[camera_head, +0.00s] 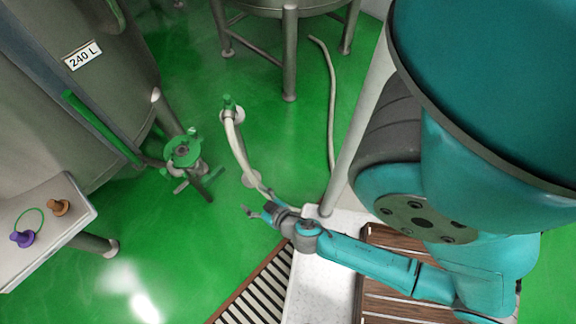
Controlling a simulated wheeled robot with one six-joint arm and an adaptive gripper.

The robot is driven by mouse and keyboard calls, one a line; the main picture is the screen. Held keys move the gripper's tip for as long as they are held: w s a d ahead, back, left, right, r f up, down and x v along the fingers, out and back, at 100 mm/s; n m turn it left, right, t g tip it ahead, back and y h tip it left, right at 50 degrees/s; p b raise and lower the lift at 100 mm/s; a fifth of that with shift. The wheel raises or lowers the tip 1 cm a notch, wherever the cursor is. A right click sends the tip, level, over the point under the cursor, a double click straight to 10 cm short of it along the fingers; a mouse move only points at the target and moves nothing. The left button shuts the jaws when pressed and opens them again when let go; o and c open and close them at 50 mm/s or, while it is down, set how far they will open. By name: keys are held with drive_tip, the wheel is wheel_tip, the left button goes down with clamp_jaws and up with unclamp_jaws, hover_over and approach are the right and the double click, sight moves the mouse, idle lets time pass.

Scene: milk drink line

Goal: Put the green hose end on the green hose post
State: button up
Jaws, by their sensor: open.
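I cannot tell whether this green tip is the hose end or part of the post.
A green-handled valve (184,151) projects from the 240 L tank (75,95) at left. A small panel (40,232) holds purple and brown pegs. Another pale hose (331,110) lies on the floor. A floor grate (255,290) is below my gripper.

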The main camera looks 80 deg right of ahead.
drive_tip(key=s+a+r+n+t+y, duration=0.2)
drive_tip(key=s+a+r+n+y, duration=0.25)
drive_tip(key=s+a+r, duration=0.45)
drive_tip(key=s+a+r+y, duration=0.1)
drive_tip(key=s+r, duration=0.1)
drive_tip(key=r, duration=0.5)
drive_tip(key=s+a+r+t+y, duration=0.1)
drive_tip(key=a+r, duration=0.1)
drive_tip(key=r, duration=0.4)
drive_tip(key=shift+s+r+n+t, duration=0.3)
drive_tip(key=shift+s+r+n, duration=0.05)
drive_tip(key=shift+s+n, duration=0.1)
